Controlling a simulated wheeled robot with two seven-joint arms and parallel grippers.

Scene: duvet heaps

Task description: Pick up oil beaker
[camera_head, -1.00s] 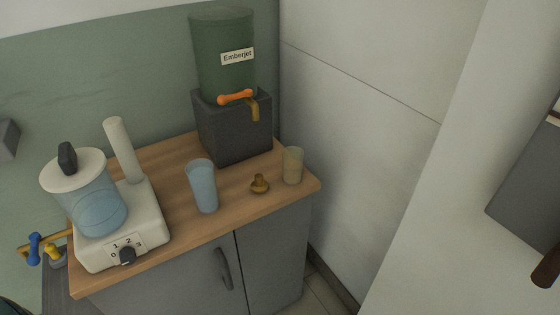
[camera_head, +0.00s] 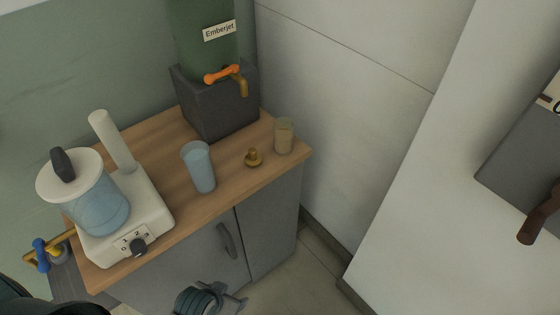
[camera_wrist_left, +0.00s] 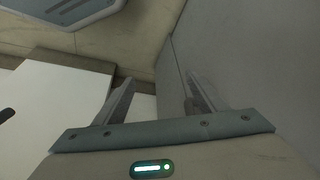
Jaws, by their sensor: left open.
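A small clear beaker with a yellowish tint (camera_head: 284,136), which looks like the oil beaker, stands upright on the right end of the wooden counter (camera_head: 228,188). My left gripper (camera_head: 238,301) shows at the bottom edge of the head view, low in front of the cabinet and well apart from the beaker. In the left wrist view its two fingers (camera_wrist_left: 162,95) are spread with nothing between them. The beaker is not visible in the wrist view. My right gripper is not in view.
Behind is a green Emberjet dispenser (camera_head: 204,52) on a dark base with an orange-handled tap. A white blender (camera_head: 129,220) stands at left. A wall rises right of the counter.

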